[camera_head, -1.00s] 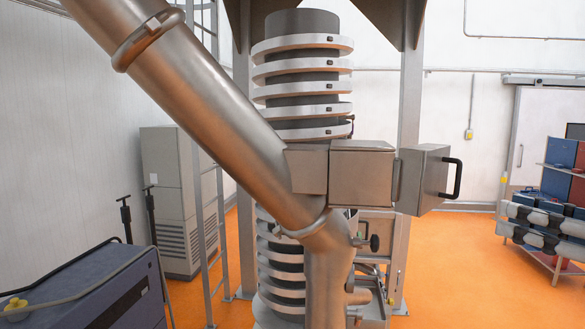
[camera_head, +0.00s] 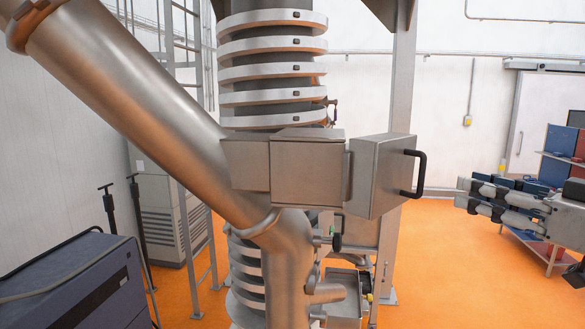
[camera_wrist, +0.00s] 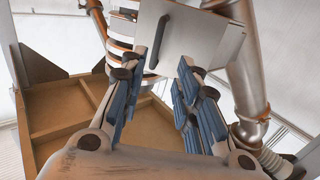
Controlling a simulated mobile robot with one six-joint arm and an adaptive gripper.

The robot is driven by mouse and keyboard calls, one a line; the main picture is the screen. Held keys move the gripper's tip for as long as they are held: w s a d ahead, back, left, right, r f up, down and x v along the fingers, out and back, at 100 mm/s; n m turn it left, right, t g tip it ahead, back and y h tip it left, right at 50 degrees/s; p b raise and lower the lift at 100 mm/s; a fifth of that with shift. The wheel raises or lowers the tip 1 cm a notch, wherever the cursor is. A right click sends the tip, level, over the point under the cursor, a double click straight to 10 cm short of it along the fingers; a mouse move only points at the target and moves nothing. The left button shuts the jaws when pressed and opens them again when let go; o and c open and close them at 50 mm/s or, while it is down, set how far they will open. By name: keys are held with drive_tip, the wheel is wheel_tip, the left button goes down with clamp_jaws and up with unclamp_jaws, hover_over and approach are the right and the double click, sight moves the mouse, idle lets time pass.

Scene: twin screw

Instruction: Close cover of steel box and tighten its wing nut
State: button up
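The steel box (camera_head: 305,168) sits on the side of a slanted metal pipe. Its cover (camera_head: 378,178) is a thick steel lid with a black handle (camera_head: 420,174), swung open to the right. In the wrist view the cover (camera_wrist: 205,38) and its handle (camera_wrist: 157,42) are ahead, beyond my fingers. My gripper (camera_head: 467,194) is to the right of the handle, apart from it. In the wrist view my gripper (camera_wrist: 160,88) is open and empty, its blue-padded fingers spread. I cannot make out the wing nut in any view.
The large pipe (camera_head: 130,95) crosses in front of a ringed column (camera_head: 272,72). A dark knob (camera_head: 336,242) projects below the box. A blue-grey cabinet (camera_head: 85,285) stands at lower left and a shelf rack (camera_head: 562,150) at right. Orange floor (camera_head: 440,270) is clear below my gripper.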

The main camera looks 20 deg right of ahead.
sight(424, 176)
drive_tip(key=x, duration=1.1)
drive_tip(key=shift+w+d+f+p, duration=0.15)
drive_tip(key=shift+d+p, duration=0.15)
drive_tip(key=shift+p, duration=0.05)
drive_tip(key=shift+c, duration=0.5)
clamp_jaws()
